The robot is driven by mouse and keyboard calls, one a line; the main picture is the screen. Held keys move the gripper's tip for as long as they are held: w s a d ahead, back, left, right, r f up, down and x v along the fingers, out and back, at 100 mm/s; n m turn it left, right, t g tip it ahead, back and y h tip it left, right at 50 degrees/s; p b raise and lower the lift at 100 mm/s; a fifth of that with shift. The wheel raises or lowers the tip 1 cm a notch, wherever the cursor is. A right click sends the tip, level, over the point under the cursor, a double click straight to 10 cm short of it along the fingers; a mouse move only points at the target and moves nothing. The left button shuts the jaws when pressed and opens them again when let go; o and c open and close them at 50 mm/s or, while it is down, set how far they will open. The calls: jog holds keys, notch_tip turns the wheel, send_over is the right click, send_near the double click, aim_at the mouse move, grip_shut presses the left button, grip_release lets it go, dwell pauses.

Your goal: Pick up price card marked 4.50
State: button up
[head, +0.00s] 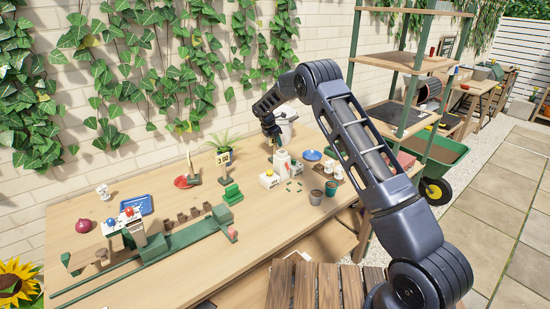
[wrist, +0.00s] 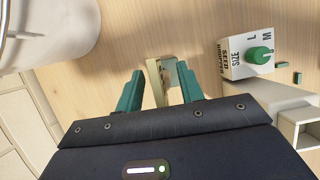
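My gripper (wrist: 159,69) has its two green fingers apart in the wrist view. Between them, close to the table top, stands a small cream card-like piece (wrist: 154,84) on a wooden holder, seen nearly edge-on. Gaps show beside it, so the fingers do not appear shut on it. Its marking is hidden, so I cannot tell whether it is the 4.50 card. In the head view my gripper (head: 272,137) is low over the back of the table, near a white bucket. Another price card (head: 223,158) stands by a potted plant; its figures are too small to read surely.
The white bucket (wrist: 48,30) is left of my fingers in the wrist view. A white seed dispenser (wrist: 232,65) with a green knob is to the right.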

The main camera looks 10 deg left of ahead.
jog(key=shift+c, duration=0.2)
grip_shut()
dwell(1.1)
